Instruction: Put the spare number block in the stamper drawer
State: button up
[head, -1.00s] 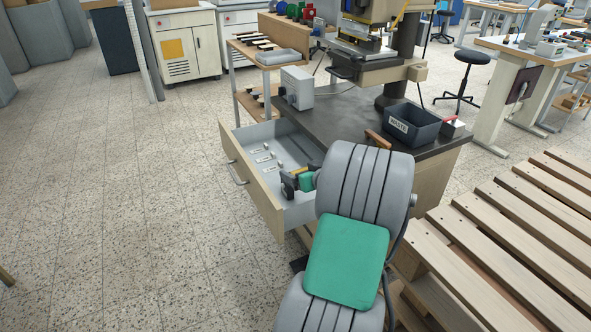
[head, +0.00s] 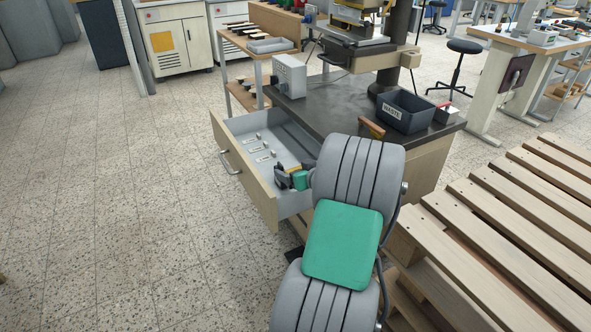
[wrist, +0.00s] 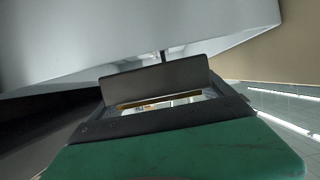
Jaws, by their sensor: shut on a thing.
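The stamper drawer (head: 243,172) is pulled open at the left of the press bench in the head view, with a pale wooden front and grey inside. Several small pale blocks (head: 262,156) lie in it. My gripper (head: 284,177), dark with a green body, is at the drawer's near right end; I cannot tell its exact height there. It is shut on the spare number block, of which a brass-coloured strip (wrist: 150,104) shows between the dark fingers in the wrist view. The rest of the block is hidden.
The press (head: 352,48) stands on the dark bench top. A waste bin (head: 407,113) and a grey box (head: 290,76) are on it. A slatted wooden pallet (head: 500,215) lies at right. The floor left of the drawer is clear.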

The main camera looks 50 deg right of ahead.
jog(key=shift+d+r, duration=0.1)
jog(key=shift+r, duration=0.05)
jog(key=o, duration=1.8)
jog(key=shift+f, duration=0.25)
jog(key=shift+r, duration=0.2)
jog(key=shift+s+r+p, duration=0.5)
jog(key=shift+r+p, duration=0.25)
jog(key=shift+p, duration=0.1)
jog(key=p+v, duration=0.1)
jog(key=v, duration=1)
jog(key=shift+a, duration=0.2)
jog(key=shift+f, duration=0.15)
